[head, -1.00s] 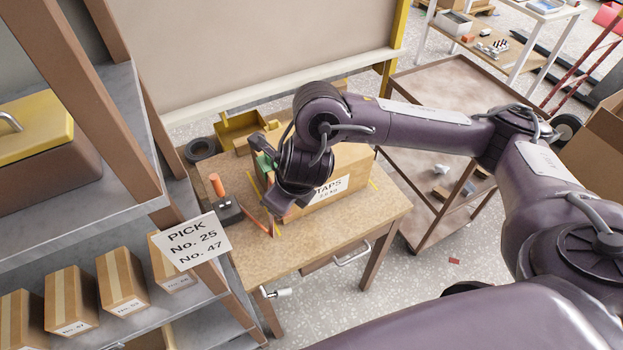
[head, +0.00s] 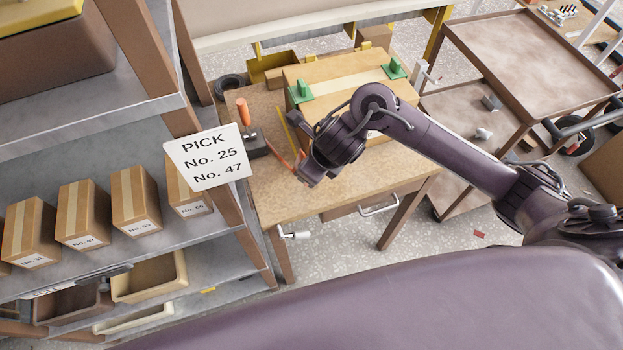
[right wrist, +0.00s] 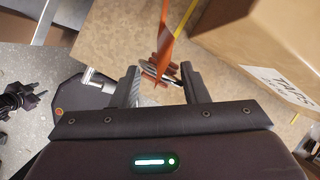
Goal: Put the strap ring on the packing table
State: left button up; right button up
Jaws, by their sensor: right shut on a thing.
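The packing table (head: 385,178) is a wooden-topped table with a drawer, in the middle of the head view. In the right wrist view my right gripper (right wrist: 163,78) is shut on a small reddish and metallic piece, which I take for the strap ring (right wrist: 158,70). An orange strap (right wrist: 172,42) runs up from it. The gripper is over the table's front left part, beside the carton; its fingertips are hidden in the head view by the wrist. Whether the ring touches the tabletop is not clear. My left gripper is not in view.
A taped carton (head: 330,72) with green corner pieces (head: 301,91) takes up the back of the table. A dark tool with an orange handle (head: 247,113) stands at its left. A pick shelf (head: 215,255) is close on the left, a brown cart (head: 520,60) on the right.

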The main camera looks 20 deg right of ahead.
notch_tip(320, 180, down, 4)
jog(key=shift+f+b, duration=0.2)
jog(key=shift+b, duration=0.3)
jog(key=o, duration=1)
jog(key=p+v, duration=0.3)
jog(key=v, duration=0.9)
jog(key=shift+p, duration=0.4)
jog(key=shift+s, duration=0.1)
